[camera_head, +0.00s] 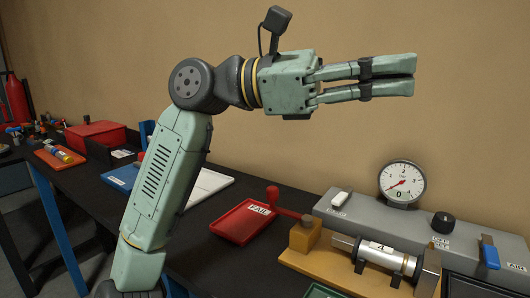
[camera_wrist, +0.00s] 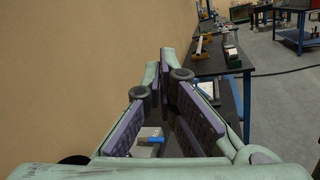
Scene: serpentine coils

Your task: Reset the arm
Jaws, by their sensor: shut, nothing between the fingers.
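My arm is raised over the bench in the head view. My gripper (camera_head: 413,77) points to the right, high above the grey test rig, with its two fingers together and nothing between them. In the wrist view my gripper (camera_wrist: 165,60) shows its fingertips meeting, with purple pads on the inner sides. It touches nothing.
On the black bench below stand a red tray marked FAIL (camera_head: 248,221), a grey rig (camera_head: 410,226) with a dial gauge (camera_head: 402,183), and a numbered cylinder (camera_head: 385,256) in a wooden fixture. A red box (camera_head: 96,135) lies far left. The tan wall (camera_head: 440,120) is behind.

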